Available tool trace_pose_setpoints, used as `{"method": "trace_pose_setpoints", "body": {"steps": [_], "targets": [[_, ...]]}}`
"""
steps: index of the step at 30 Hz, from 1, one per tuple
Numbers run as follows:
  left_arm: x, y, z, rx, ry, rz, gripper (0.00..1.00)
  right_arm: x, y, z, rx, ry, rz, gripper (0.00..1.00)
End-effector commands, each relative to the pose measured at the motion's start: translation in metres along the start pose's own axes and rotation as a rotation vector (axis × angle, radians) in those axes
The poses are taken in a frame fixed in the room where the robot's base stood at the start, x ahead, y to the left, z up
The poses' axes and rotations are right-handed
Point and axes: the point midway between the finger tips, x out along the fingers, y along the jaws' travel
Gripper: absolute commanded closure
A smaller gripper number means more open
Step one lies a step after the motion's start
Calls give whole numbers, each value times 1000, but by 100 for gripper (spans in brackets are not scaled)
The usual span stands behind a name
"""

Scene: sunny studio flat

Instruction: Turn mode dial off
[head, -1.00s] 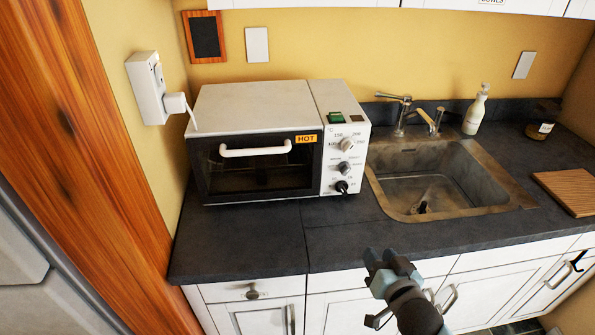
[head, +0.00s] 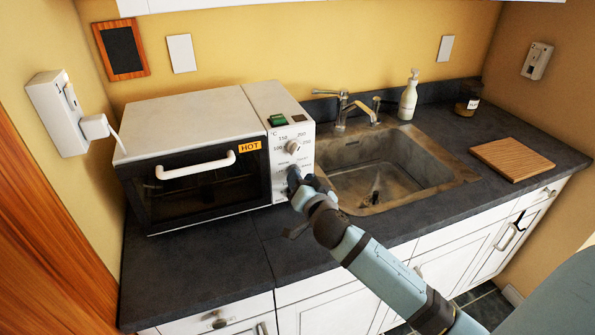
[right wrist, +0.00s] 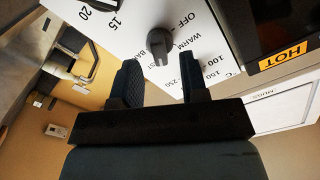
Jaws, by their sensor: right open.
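The toaster oven (head: 188,122) stands on the dark counter, with its white control panel on its right side. My right gripper (head: 297,182) is at the panel, in front of the middle dial, which it mostly hides in the head view. In the right wrist view the dark mode dial (right wrist: 158,45) shows beside OFF and WARM labels, just beyond and between the open fingertips (right wrist: 160,72). The jaws look empty, and I cannot tell whether they touch the dial. The dial's exact setting is unclear. The upper temperature dial (head: 292,147) is visible. My left gripper is out of view.
A sink (head: 385,165) with a faucet (head: 343,108) lies right of the oven. A soap bottle (head: 408,95), a dark jar (head: 467,98) and a wooden board (head: 510,158) are further right. A plugged wall outlet (head: 57,112) is at the left. Counter in front of the oven is clear.

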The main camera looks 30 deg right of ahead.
Motion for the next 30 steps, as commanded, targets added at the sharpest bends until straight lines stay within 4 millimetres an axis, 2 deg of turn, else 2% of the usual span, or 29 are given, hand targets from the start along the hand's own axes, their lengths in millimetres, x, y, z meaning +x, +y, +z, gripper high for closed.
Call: {"method": "trace_pose_setpoints", "body": {"steps": [3, 6, 16, 17, 21, 30], "targets": [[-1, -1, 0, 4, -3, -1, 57, 16, -1, -1, -2, 0, -1, 60], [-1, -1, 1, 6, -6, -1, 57, 23, 0, 0, -1, 0, -1, 60], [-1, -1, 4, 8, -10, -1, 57, 27, 0, 1, 0, -1, 0, 60], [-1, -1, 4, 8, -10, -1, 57, 27, 0, 1, 0, -1, 0, 62], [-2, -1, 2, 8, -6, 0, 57, 27, 0, 1, 0, -1, 0, 92], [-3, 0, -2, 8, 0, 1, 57, 27, 0, 1, -26, -1, 1, 92]]}}
